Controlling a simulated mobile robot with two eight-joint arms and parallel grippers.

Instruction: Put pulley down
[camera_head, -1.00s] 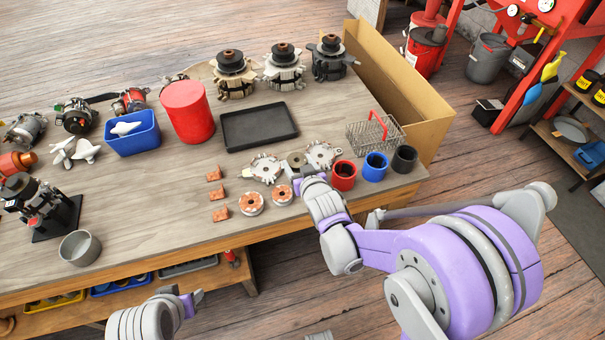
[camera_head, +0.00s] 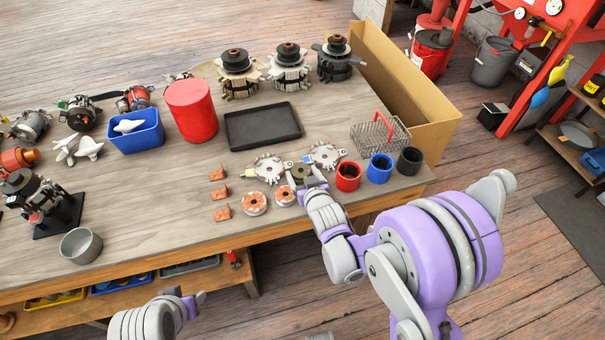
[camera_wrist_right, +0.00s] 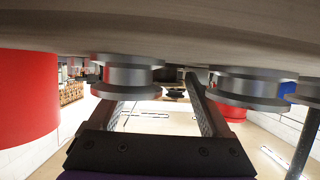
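Whether the pulley touches the bench top is hidden. My left gripper (camera_head: 194,302) is low in front of the bench, away from everything; its fingers are unclear.
Red (camera_head: 347,178), blue (camera_head: 379,170) and black (camera_head: 409,161) cups stand right of the gripper. Copper-topped rings (camera_head: 255,204) lie to its left. A black tray (camera_head: 262,126) and a wire basket (camera_head: 378,133) are behind. Bare bench (camera_head: 150,215) lies at front left.

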